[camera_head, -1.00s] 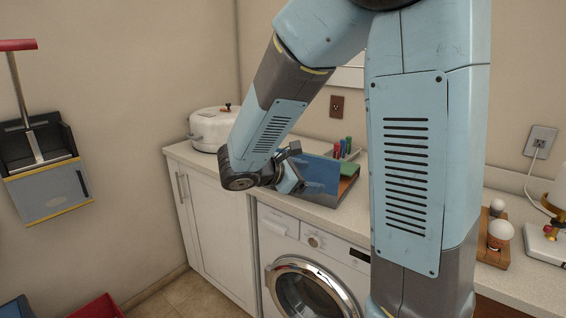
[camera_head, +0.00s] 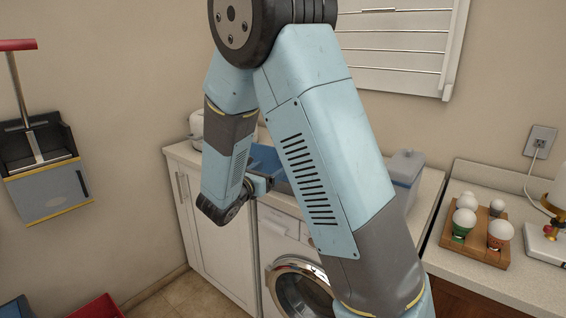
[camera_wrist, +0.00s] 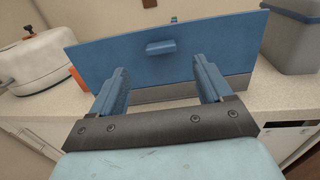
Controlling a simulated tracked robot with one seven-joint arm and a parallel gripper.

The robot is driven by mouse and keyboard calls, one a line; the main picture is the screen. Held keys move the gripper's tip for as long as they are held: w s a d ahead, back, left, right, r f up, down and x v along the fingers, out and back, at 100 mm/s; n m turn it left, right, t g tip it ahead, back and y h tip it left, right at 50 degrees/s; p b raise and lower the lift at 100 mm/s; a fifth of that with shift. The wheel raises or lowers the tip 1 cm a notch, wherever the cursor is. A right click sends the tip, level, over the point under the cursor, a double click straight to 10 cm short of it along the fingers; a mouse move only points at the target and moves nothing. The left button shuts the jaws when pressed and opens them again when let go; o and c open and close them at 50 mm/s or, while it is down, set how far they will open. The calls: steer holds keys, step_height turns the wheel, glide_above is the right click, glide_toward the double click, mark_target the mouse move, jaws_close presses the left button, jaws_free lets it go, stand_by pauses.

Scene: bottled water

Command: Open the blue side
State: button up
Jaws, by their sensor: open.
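A blue flat panel (camera_wrist: 200,45) with a small blue handle (camera_wrist: 160,47) stands tilted on the counter in the wrist view. Its lower strip is grey. In the head view part of the blue panel (camera_head: 266,158) shows behind my arm; the rest is hidden. My gripper (camera_wrist: 159,70) is open and empty, facing the panel, one finger to each side below the handle. The handle is not between the fingertips. Whether a finger touches the panel I cannot tell. In the head view my arm mostly hides the gripper.
A white pot (camera_wrist: 32,55) stands left of the panel, a grey-blue lidded container (camera_wrist: 292,40) right of it. The counter (camera_head: 430,190) lies above a washing machine (camera_head: 300,285).

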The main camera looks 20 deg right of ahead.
steer(key=x, duration=0.8)
steer(key=shift+w+d, duration=0.25)
steer(key=shift+c, duration=0.4)
jaws_close()
steer(key=shift+a, duration=0.1)
